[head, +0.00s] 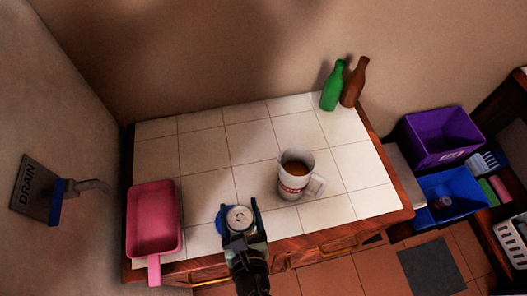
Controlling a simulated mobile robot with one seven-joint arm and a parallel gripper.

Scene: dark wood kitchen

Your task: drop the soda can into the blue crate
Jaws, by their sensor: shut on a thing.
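The soda can (239,217) is on the tiled counter near its front edge, seen from above with its silver top showing. My gripper (240,212) is around the can, with one dark finger on each side, shut on it. A blue round thing shows just left of the can; I cannot tell what it is. The blue crate (426,187) stands at the right, lower than the counter and beyond its right end. A small can-like object lies inside the crate. The can's lower part is hidden by my gripper.
A white mug (294,182) of brown drink stands right of my gripper. A pink pan (153,220) sits at the counter's left. Green (332,87) and brown (355,83) bottles stand at the back right. A purple crate (441,136) is behind the blue one. The counter's middle back is clear.

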